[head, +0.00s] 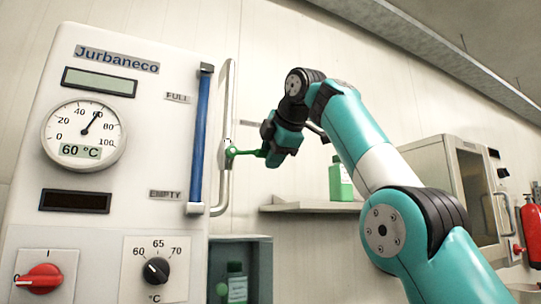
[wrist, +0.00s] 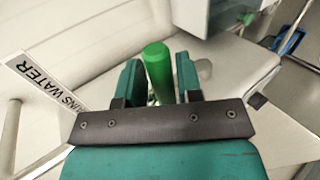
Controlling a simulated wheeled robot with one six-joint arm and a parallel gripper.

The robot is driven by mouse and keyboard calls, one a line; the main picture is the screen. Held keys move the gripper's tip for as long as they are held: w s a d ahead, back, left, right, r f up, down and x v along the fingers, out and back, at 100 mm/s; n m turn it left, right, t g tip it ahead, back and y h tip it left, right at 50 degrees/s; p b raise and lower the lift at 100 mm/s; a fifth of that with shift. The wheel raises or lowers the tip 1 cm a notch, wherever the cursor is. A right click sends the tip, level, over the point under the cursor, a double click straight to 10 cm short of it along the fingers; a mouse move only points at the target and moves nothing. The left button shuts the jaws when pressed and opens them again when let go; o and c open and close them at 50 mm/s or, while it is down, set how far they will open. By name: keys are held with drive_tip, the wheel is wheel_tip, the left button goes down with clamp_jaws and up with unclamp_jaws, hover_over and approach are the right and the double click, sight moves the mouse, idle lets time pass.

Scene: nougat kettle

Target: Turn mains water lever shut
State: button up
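The mains water lever (head: 243,152) is green and sticks out to the right from a valve on the pale vertical pipe (head: 227,110) beside the machine. In the head view it lies nearly level, crosswise to the pipe. My gripper (head: 268,152) is at the lever's outer end. In the wrist view the lever's rounded green handle (wrist: 158,72) stands between the two fingers of my gripper (wrist: 160,84). Narrow gaps seem to show beside the handle, so the fingers look open around it. The valve body is not clear in the wrist view.
A label ending in "WATER" (wrist: 45,85) is at the left of the wrist view. The white machine panel (head: 120,215) with gauge and knobs stands left of the pipe. A shelf (head: 312,207) with a green bottle (head: 340,183) is right of my gripper. An open box (head: 262,265) is below.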

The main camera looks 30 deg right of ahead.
drive_tip(key=shift+o, duration=0.8)
drive_tip(key=p+v, duration=0.3)
drive_tip(key=v, duration=1.4)
drive_tip(key=shift+s+p, duration=0.2)
drive_tip(key=shift+p, duration=0.2)
drive_tip(key=shift+a, duration=0.1)
